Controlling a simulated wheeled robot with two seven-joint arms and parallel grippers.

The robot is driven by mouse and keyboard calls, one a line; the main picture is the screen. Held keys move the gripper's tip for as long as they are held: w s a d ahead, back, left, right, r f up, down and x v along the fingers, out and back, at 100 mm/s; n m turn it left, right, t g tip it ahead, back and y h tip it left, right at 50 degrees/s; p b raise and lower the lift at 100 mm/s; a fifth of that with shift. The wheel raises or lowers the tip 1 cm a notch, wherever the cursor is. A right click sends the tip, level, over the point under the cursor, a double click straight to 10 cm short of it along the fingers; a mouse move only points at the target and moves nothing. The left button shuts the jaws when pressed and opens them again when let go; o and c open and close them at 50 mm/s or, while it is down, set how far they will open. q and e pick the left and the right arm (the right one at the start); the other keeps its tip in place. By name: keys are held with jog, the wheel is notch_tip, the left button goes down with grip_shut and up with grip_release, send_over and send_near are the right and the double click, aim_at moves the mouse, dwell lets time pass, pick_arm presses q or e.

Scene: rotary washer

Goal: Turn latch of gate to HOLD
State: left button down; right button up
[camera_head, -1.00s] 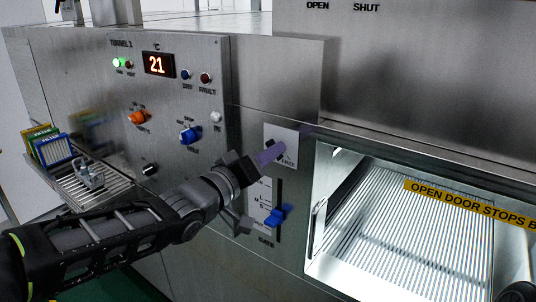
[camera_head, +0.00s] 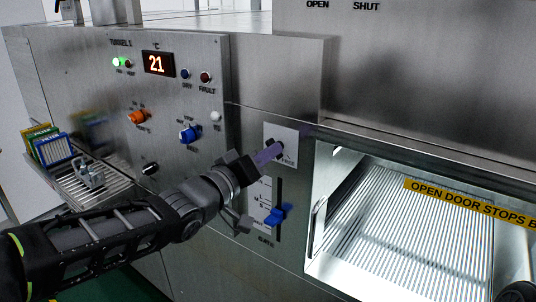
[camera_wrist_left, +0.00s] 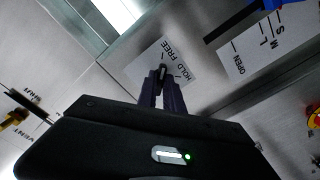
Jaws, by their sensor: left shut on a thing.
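The gate latch is a small dark lever (camera_wrist_left: 162,72) on a pale plate (camera_head: 290,142) marked FREE and HOLD. The plate also shows in the left wrist view (camera_wrist_left: 135,70), with both words beside the lever. My left gripper (camera_head: 272,152) reaches the plate from the lower left in the head view. In the left wrist view its two dark purple fingers (camera_wrist_left: 161,80) are closed on the lever from both sides. The fingers hide most of the lever, and I cannot tell exactly which mark it points to.
Below the plate is a slider with a blue handle (camera_head: 278,215) on a lettered scale. A control panel (camera_head: 205,60) with knobs, lights and a 21 display is to the left. A lit chamber with a ribbed floor (camera_head: 400,235) opens to the right. A rack tray (camera_head: 105,185) is far left.

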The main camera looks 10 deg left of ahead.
pick_arm(q)
jog(key=shift+a+m+b, duration=0.1)
jog(key=shift+m+b, duration=3.4)
jog(key=shift+m, duration=4.9)
jog(key=c, duration=1.5)
grip_release()
